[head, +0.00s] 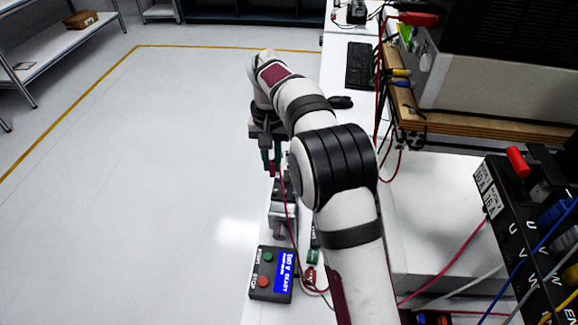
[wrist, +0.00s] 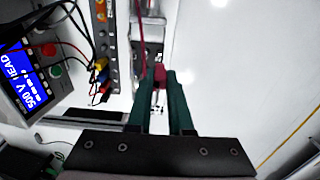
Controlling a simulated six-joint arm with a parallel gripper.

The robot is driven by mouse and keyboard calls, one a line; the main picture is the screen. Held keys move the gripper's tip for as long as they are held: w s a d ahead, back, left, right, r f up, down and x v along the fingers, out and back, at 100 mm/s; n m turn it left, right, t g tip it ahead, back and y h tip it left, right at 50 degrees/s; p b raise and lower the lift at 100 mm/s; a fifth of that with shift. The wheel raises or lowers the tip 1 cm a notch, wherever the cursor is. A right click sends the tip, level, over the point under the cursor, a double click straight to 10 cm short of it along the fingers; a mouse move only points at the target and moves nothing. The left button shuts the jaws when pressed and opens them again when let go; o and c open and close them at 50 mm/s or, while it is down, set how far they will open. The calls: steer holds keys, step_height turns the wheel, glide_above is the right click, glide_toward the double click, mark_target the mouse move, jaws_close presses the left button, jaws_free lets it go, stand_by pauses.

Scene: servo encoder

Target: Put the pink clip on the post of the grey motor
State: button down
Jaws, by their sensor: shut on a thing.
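My gripper (head: 270,168) hangs below the end of my white arm, above the narrow bench strip in the head view. Its two teal fingers are shut on the pink clip (head: 272,169). In the wrist view the pink clip (wrist: 160,76) sits between the fingertips, with its lead running up the picture. The grey motor (head: 282,214) stands below the gripper in the head view, nearer the camera. The clip looks apart from it. The motor's post is too small to make out, and in the wrist view the fingers partly cover what lies behind them.
A control box (head: 272,274) with a blue display and red and green buttons stands at the near end of the strip. A terminal strip (wrist: 105,50) with coloured plugs is left of the fingers in the wrist view. Loose leads cross the bench. Open floor (head: 130,200) lies left.

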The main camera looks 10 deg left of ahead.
steer(key=shift+f, duration=3.25)
steer(key=shift+f, duration=0.15)
steer(key=c, duration=0.8)
jaws_free()
steer(key=shift+o, duration=0.2)
steer(key=shift+r, duration=3.5)
